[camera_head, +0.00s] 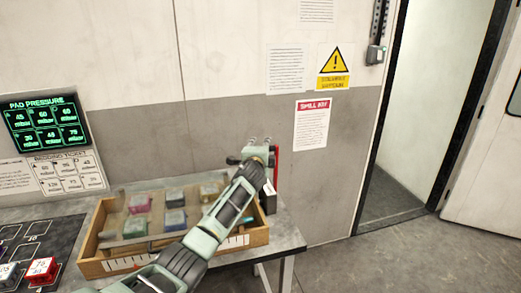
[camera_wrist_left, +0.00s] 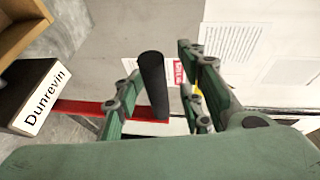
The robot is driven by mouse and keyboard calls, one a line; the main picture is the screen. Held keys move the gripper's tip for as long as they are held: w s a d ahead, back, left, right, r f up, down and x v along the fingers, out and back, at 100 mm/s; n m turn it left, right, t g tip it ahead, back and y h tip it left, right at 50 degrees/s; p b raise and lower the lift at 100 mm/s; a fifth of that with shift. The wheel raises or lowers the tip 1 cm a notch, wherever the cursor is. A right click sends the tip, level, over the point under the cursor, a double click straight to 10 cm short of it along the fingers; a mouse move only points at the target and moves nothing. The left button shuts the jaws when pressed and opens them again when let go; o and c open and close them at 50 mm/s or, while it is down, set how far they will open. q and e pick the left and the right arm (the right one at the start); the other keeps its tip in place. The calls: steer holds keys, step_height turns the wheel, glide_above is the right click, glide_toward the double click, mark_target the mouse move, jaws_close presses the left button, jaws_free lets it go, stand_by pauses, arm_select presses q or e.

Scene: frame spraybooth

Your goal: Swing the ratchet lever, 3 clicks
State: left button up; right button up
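The ratchet lever shows in the left wrist view as a red bar (camera_wrist_left: 92,111) with an upright black cylindrical grip (camera_wrist_left: 152,88) at its end. The bar reaches out from a black block labelled "Dunrevin" (camera_wrist_left: 38,98). My left gripper (camera_wrist_left: 163,78) is open, with the black grip between its two fingers, nearer the left one; contact is not clear. In the head view, my left gripper (camera_head: 258,153) is at the right end of the bench, beside the red lever (camera_head: 276,166), and hides part of the lever and block. My right gripper is not in view.
A wooden tray (camera_head: 92,240) with several coloured blocks lies under my left arm on the bench (camera_head: 287,240). A green-lit pressure display (camera_head: 45,121) stands at the left. The wall with posted sheets (camera_head: 312,125) is behind. The floor (camera_head: 400,260) at the right is clear.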

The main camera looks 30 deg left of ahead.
arm_select(q)
steer(key=shift+f, duration=0.1)
steer(key=v, duration=1.2)
stand_by(0.4)
